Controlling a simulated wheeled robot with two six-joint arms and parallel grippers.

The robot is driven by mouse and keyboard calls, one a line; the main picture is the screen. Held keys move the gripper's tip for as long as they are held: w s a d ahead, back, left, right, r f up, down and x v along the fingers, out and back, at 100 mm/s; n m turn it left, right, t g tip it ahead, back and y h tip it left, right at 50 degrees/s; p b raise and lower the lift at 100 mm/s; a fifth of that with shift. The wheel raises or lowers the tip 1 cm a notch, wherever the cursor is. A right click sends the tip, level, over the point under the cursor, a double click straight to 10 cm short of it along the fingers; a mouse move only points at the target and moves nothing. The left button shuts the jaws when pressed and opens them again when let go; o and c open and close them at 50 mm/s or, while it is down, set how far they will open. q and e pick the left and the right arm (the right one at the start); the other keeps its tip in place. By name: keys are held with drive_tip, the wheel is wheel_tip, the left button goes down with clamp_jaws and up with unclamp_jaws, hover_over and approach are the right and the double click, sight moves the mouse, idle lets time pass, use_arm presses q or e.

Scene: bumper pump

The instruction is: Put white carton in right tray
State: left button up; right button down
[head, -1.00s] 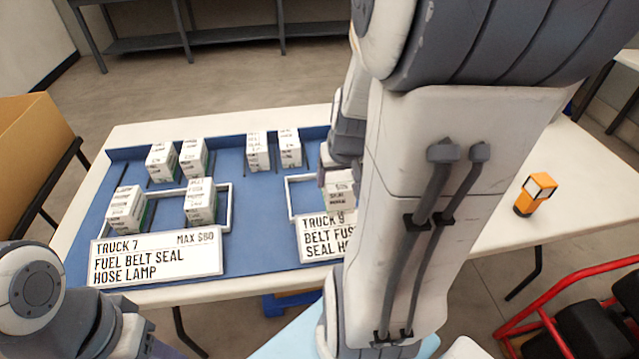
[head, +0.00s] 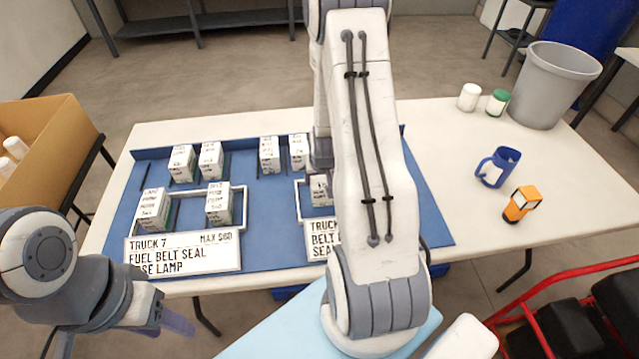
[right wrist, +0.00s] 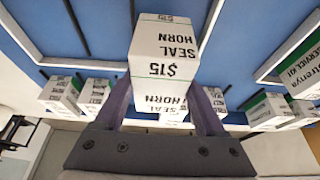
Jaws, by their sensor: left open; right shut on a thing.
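My right gripper (right wrist: 160,108) is shut on a white carton (right wrist: 165,62) marked SEAL, HORN and $15. In the head view a white carton (head: 319,190), apparently this one, shows beside my right arm, within the white-framed right tray (head: 299,200). The arm hides most of that tray and part of its sign (head: 322,240). In the wrist view the carton is over or inside the frame; whether it touches the bottom is unclear. My left gripper (head: 178,320) is open and empty, in front of the table's near edge.
The left tray (head: 241,205), behind the TRUCK 7 sign (head: 183,253), holds two cartons. More cartons (head: 210,160) stand in a row behind on the blue mat (head: 270,200). A blue mug (head: 497,167), orange object (head: 521,204) and grey bin (head: 555,85) stand right.

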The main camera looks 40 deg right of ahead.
drive_tip(key=shift+w+f, duration=0.2)
drive_tip(key=shift+w, duration=0.1)
drive_tip(key=shift+d+f, duration=0.1)
drive_tip(key=shift+f, duration=1.9)
drive_tip(key=shift+f, duration=0.1)
drive_tip(key=shift+f, duration=0.15)
unclamp_jaws()
